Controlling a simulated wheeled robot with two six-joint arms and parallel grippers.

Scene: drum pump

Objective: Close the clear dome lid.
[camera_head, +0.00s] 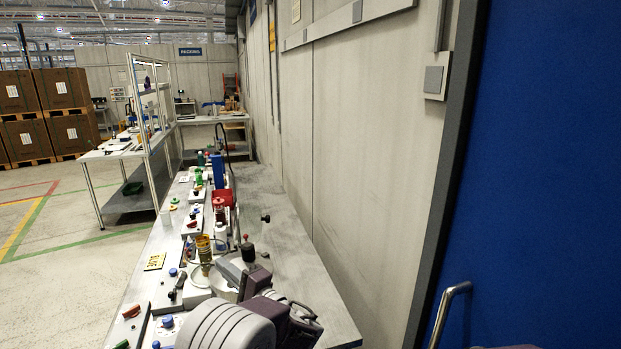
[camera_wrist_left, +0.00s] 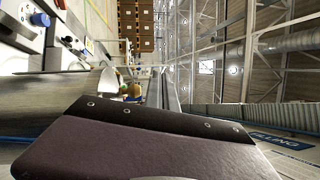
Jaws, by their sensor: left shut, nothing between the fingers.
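I cannot clearly make out the clear dome lid. A pale, rounded rim (camera_head: 223,286) shows beside my left arm in the head view and may belong to it. My arm hides much of that spot, so I cannot tell how far open the lid is. My left gripper (camera_head: 303,318) is low in the head view, over the near end of the bench, shut and empty. Its dark purple housing fills the lower part of the left wrist view. My right gripper is not in view.
The long grey bench (camera_head: 285,245) runs along a pale wall, its right side mostly bare. A yellow spring-like column (camera_head: 204,249), a red bin (camera_head: 222,197), a blue block (camera_head: 217,171) and several knobs stand along its left side. A blue panel (camera_head: 550,170) stands at right.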

